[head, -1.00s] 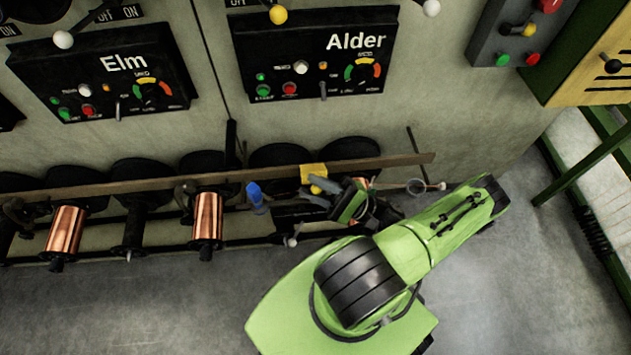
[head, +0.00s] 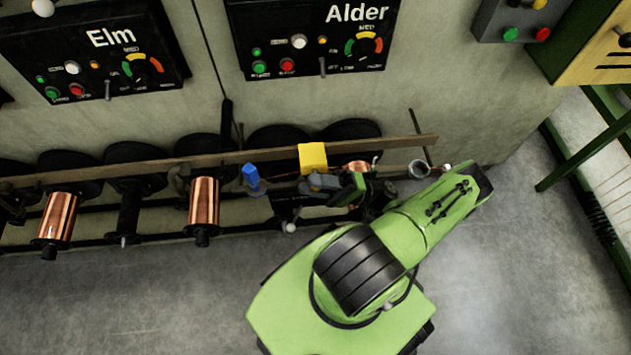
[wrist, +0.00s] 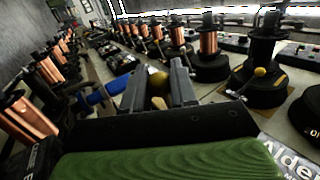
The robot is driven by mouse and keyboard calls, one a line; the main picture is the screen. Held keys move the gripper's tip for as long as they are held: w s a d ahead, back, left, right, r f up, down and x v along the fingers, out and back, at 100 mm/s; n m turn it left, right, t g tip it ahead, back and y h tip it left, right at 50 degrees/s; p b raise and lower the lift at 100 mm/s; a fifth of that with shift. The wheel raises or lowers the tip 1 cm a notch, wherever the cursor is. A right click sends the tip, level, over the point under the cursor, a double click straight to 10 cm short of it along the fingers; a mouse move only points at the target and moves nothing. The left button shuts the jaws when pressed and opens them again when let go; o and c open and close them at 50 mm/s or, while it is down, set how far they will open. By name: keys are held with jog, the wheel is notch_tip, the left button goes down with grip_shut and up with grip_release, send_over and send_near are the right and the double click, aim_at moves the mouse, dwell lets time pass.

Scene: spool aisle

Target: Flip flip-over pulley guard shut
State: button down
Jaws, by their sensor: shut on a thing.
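The yellow pulley guard (head: 313,157) shows in the head view as a small block at the long brown rail, right of a blue handle (head: 252,178). My gripper (head: 314,184) is just below it, at its near side. In the wrist view my gripper (wrist: 158,88) has its two grey fingers on either side of a yellow ball knob (wrist: 158,80), and they are shut on it. The knob is hidden by the fingers in the head view. The guard's hinge and the pulley under it cannot be made out.
The brown rail (head: 225,160) runs along the wall past several spools, including a copper spool (head: 204,202) to the left. Black panels marked Elm (head: 110,60) and Alder (head: 310,45) are above. The grey floor (head: 150,300) in front is clear.

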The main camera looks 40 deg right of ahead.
jog(key=c, duration=0.9)
grip_release()
jog(key=v, duration=0.7)
jog(key=shift+s+d+f, duration=0.15)
jog(key=shift+d+f, duration=0.05)
jog(key=shift+c, duration=0.2)
